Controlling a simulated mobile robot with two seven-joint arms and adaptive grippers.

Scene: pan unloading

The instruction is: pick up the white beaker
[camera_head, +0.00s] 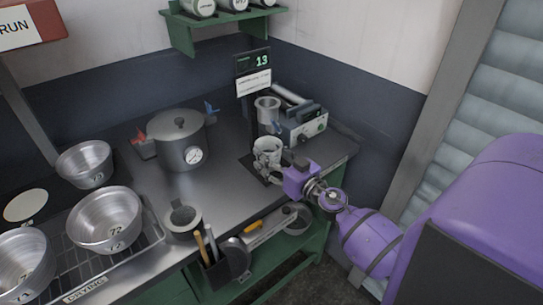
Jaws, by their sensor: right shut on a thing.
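The white beaker (267,145) is upright at the back right of the metal counter, in front of the post with the display reading 13. My right gripper (271,165) comes in from the right and is shut on the beaker at its near right side. The purple gripper body and dark fingers hide the beaker's lower part. A dark plate (253,171) shows below the beaker. I cannot tell whether the beaker touches it. My left gripper is not in view.
A grey cup (267,107) and a grey device (303,127) stand behind the beaker. A lidded pot with a gauge (181,147) stands to the left. Steel pans (104,220) sit on the drying rack. A mortar (183,221) and tool holder (229,266) line the front edge.

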